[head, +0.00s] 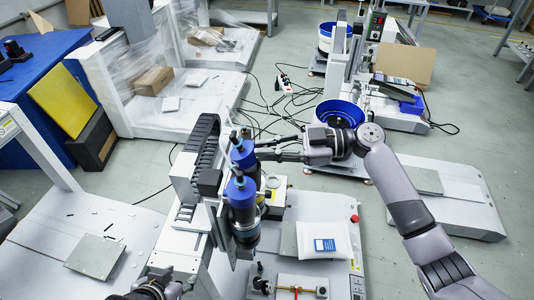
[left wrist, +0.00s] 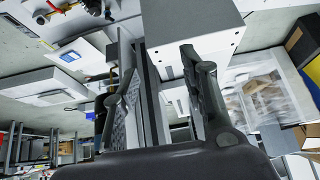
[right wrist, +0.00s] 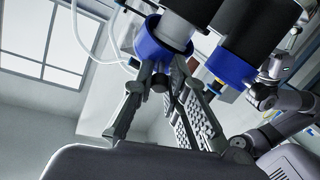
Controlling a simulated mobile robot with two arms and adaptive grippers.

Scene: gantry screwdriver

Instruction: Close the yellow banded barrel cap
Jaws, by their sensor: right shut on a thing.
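Two dark barrels with blue caps stand side by side on the gantry in the head view, a far barrel (head: 243,153) and a near barrel (head: 241,193). My right gripper (head: 262,147) reaches the far barrel from the right. In the right wrist view its fingers (right wrist: 170,75) close in at the blue collar (right wrist: 160,42) of one barrel; their contact is partly hidden. My left gripper (left wrist: 160,65) is open and empty, low in front of the gantry.
A cable chain and gantry rail (head: 197,155) stand left of the barrels. A white pouch with a blue label (head: 324,243) lies on the worktable right of them. A blue bin (head: 340,112) stands behind. A grey plate (head: 95,256) lies on the left table.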

